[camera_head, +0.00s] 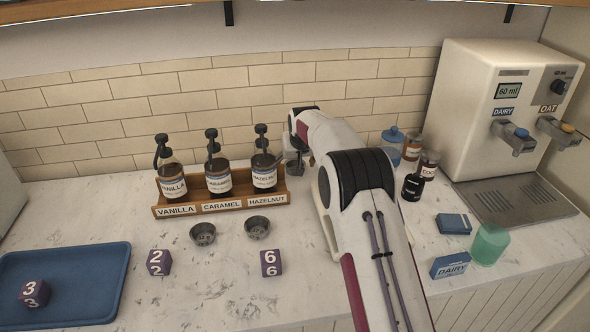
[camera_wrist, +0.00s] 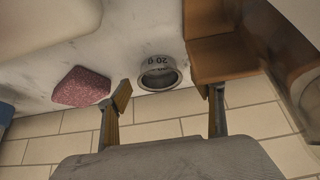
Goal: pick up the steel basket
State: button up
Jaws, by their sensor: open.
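In the wrist view, a small round steel basket (camera_wrist: 160,64) marked "20 g" stands on the marble counter close to the tiled wall. My gripper (camera_wrist: 165,92) is open, with its two fingertips apart on either side of the picture and the basket showing just beyond the gap between them. I cannot tell that either finger touches it. Two other small steel baskets show there, a left one (camera_head: 203,234) and a right one (camera_head: 257,228), in front of the syrup rack.
The wooden syrup rack (camera_wrist: 220,55) is close beside the right finger; it holds three pump bottles in the head view. A pink sponge-like block (camera_wrist: 82,87) lies left of the basket. Dice, a blue tray (camera_head: 110,285) and a milk dispenser (camera_head: 480,105) stand further off.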

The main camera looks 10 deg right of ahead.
jog(key=c, duration=1.1)
jog(key=shift+o, duration=0.2)
jog(key=shift+r, duration=0.15)
notch_tip(320, 180, up, 10)
jog(key=shift+s, duration=0.1)
dwell(0.4)
